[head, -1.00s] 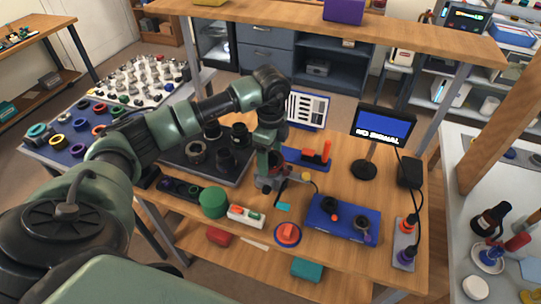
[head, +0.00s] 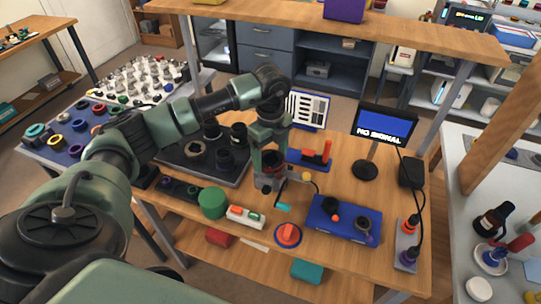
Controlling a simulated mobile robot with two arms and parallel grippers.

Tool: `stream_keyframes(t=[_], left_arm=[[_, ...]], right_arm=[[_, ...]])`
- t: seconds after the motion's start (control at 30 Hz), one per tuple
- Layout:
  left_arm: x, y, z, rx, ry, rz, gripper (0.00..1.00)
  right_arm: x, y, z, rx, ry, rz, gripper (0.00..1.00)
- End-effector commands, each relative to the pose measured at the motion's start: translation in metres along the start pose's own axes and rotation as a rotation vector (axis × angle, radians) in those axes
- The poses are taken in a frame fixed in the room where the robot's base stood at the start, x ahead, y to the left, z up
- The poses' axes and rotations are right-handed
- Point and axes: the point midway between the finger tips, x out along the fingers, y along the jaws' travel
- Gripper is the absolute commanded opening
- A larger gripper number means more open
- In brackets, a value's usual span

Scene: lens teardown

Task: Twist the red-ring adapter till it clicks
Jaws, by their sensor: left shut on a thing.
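My left gripper (head: 271,166) is above the wooden workbench, pointing down. Its two fingers sit on either side of a dark cylindrical piece (head: 272,160) with a reddish band, apparently the red-ring adapter, and they are shut on it. The piece looks upright, over a small dark fixture with a metal bracket (head: 294,177). The fingers hide much of the piece and its seat, so I cannot tell how it sits there. My right gripper is out of view.
Dark lens parts stand on a grey mat (head: 178,163) to the left.

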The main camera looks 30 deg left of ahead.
Motion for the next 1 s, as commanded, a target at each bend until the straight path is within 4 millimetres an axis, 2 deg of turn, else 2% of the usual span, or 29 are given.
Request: stream_keyframes(t=[0.3, 0.67, 0.7, 0.73, 0.77, 0.9, 0.93, 1.0], left_arm=[[0.0, 0.0, 0.0, 0.218, 0.0, -0.001, 0.3], [0.001, 0.0, 0.0, 0.27, 0.0, -0.001, 0.3], [0.001, 0.0, 0.0, 0.298, -0.001, -0.001, 0.23], [0.0, 0.0, 0.0, 0.316, -0.001, -0.001, 0.23], [0.0, 0.0, 0.0, 0.325, -0.001, -0.001, 0.15], [0.0, 0.0, 0.0, 0.326, 0.0, -0.001, 0.15], [0.0, 0.0, 0.0, 0.326, 0.0, -0.001, 0.76], [0.0, 0.0, 0.0, 0.325, 0.0, -0.001, 0.96]], right_arm=[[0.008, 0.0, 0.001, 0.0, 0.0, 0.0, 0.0], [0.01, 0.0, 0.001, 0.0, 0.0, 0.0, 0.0], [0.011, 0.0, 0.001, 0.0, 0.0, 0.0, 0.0], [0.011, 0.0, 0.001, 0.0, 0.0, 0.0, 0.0], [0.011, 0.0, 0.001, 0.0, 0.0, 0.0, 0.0], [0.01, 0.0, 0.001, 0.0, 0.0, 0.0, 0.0], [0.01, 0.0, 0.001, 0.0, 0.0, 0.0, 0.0], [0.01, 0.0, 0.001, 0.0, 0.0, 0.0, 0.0]])
